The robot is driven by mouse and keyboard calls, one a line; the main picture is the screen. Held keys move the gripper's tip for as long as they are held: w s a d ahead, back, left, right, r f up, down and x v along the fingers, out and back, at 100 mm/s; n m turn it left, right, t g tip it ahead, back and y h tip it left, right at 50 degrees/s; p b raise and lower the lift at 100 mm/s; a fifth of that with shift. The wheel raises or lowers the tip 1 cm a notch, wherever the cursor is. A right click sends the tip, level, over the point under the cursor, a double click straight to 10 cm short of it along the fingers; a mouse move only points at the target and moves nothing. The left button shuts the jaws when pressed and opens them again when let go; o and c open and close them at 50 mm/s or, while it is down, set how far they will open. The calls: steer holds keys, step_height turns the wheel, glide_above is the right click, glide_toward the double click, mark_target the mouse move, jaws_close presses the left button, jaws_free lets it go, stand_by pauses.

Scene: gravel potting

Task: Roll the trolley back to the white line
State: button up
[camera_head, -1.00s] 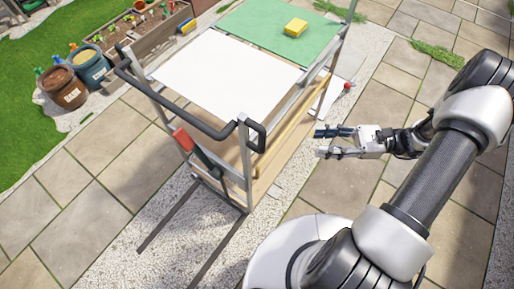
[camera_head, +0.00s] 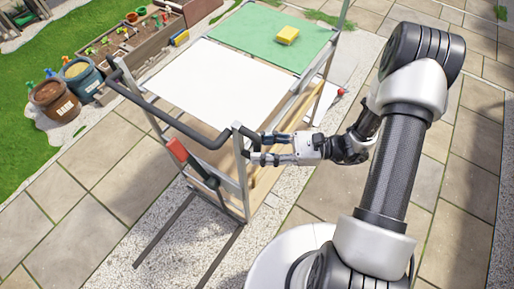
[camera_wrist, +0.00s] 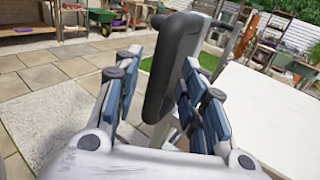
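The trolley (camera_head: 243,174) has a metal frame, a wooden lower body and a flat top that is part white, part green. Its black handle (camera_head: 160,116) runs along the near left end and bends round at the near right corner. My gripper (camera_head: 262,148) is at that corner. In the wrist view my open gripper (camera_wrist: 165,105) has its blue-padded fingers on either side of the black handle end (camera_wrist: 172,65), with gaps showing. A red-ended lever (camera_head: 178,150) is on the trolley's handle end. I cannot make out a white line.
A yellow block (camera_head: 287,35) rests on the green top. Two labelled pots (camera_head: 54,100) and a wooden planter (camera_head: 130,45) stand at the left beside the grass. Pale gravel (camera_head: 165,225) runs under the trolley, and open paving (camera_head: 60,205) lies either side.

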steer(key=shift+a, duration=0.65)
steer(key=shift+c, duration=0.5)
jaws_close()
